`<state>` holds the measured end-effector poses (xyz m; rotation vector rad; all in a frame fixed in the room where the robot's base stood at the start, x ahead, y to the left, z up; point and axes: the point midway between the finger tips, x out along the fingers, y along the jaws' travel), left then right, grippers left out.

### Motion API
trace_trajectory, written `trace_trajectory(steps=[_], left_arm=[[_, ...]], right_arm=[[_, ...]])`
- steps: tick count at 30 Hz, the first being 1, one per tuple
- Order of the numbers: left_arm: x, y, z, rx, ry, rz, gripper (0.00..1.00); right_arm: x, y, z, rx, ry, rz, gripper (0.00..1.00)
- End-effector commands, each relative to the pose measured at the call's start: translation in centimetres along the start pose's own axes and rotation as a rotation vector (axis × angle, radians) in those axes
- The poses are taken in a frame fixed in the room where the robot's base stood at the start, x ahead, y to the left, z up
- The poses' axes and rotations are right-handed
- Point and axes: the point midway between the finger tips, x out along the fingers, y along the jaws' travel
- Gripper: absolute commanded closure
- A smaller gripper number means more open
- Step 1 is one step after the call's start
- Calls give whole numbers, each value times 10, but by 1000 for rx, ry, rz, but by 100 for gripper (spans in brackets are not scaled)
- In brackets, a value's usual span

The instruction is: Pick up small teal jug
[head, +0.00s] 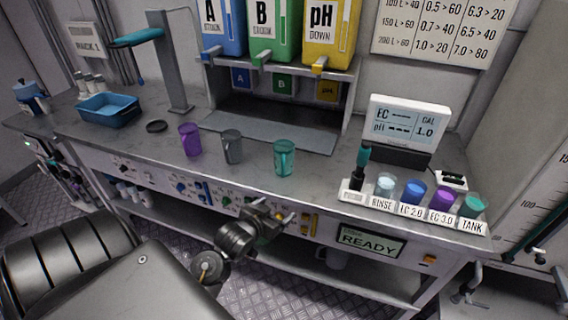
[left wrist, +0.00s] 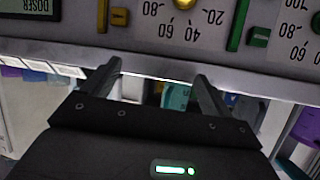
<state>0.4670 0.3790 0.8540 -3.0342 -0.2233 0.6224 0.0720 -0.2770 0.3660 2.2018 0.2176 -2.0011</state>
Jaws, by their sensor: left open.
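The small teal jug (head: 284,158) stands upright near the front edge of the bench, right of a grey jug. My left gripper (head: 277,210) is in front of the bench's front panel, apart from the jug and below it in the picture. In the left wrist view my left gripper (left wrist: 158,76) has its two fingers spread with nothing held. A teal shape (left wrist: 175,97) shows between and beyond the fingers, partly hidden by the gripper body; it looks like the jug. My right gripper is not in view.
A grey jug (head: 232,146) and a purple jug (head: 190,140) stand left of the teal one. A labelled row of cups (head: 412,192) and a meter (head: 408,122) are to the right. A dosing rack (head: 279,66) stands behind; a blue tray (head: 108,110) is far left.

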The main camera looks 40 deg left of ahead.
Motion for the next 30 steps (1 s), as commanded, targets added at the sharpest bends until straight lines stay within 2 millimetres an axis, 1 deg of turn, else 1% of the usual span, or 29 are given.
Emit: trace_trajectory(steps=[1,3,6,9,12,17,20,24,27,30], left_arm=[[-10,-9,-28,2,58,-20,14],[-15,-24,-59,-10,155,-46,14],[-11,-41,-83,-34,268,-62,14],[-10,-52,-98,-53,345,-70,14],[-10,-58,-106,-61,388,-74,14],[-8,-60,-110,-64,399,-74,14],[4,-61,-116,-65,399,-74,14],[25,-63,-125,-65,398,-74,14],[36,-64,-128,-64,397,-74,14],[41,-64,-130,-63,397,-74,14]], right_arm=[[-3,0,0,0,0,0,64],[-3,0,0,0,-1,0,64],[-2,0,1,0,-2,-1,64],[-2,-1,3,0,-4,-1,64],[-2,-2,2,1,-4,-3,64],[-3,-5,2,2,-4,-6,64],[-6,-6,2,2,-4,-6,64],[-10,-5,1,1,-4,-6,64],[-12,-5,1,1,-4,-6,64],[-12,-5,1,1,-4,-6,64]])
